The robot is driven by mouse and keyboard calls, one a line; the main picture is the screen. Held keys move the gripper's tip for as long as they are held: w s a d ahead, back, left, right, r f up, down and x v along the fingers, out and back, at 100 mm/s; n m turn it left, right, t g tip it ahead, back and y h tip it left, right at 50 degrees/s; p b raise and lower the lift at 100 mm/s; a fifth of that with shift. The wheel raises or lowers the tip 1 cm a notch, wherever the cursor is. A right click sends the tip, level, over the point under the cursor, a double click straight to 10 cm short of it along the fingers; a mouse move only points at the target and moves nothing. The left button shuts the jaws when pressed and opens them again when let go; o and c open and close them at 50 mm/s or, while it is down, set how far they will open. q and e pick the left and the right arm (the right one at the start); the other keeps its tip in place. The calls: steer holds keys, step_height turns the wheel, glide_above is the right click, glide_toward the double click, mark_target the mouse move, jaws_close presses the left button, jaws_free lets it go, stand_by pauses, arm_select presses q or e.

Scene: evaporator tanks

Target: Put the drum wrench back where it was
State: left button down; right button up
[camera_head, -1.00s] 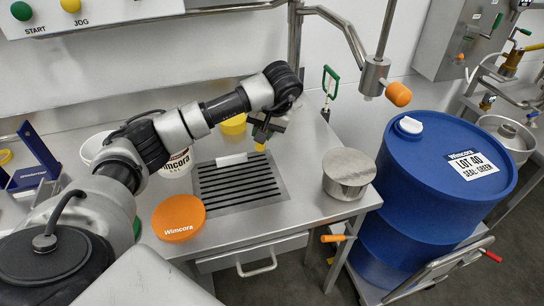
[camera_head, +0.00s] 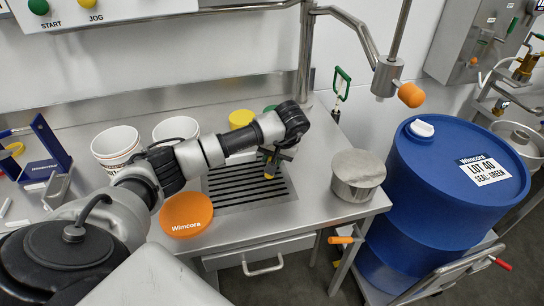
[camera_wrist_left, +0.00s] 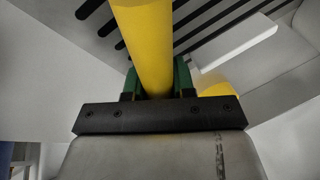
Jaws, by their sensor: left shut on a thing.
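My left gripper (camera_head: 273,158) is over the slotted black grate in the steel bench. In the left wrist view its green fingers (camera_wrist_left: 158,80) are shut on a thick yellow bar (camera_wrist_left: 145,40), which I take to be the drum wrench. The bar runs away from the fingers over the grate; its far end is outside that view. In the head view only a small yellow piece shows at the gripper, so I cannot tell whether it touches the grate (camera_head: 240,204). My right gripper is not in view.
A steel pot (camera_head: 357,176) stands right of the grate. A blue drum (camera_head: 440,185) stands beyond the bench. A blue rack (camera_head: 45,160) is at far left.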

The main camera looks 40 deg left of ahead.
arm_select(q)
steer(key=shift+f, duration=0.1)
steer(key=c, duration=1.2)
jaws_free()
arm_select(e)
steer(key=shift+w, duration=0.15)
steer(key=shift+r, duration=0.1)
arm_select(q)
steer(key=p+v, duration=0.1)
steer(key=v, duration=1.1)
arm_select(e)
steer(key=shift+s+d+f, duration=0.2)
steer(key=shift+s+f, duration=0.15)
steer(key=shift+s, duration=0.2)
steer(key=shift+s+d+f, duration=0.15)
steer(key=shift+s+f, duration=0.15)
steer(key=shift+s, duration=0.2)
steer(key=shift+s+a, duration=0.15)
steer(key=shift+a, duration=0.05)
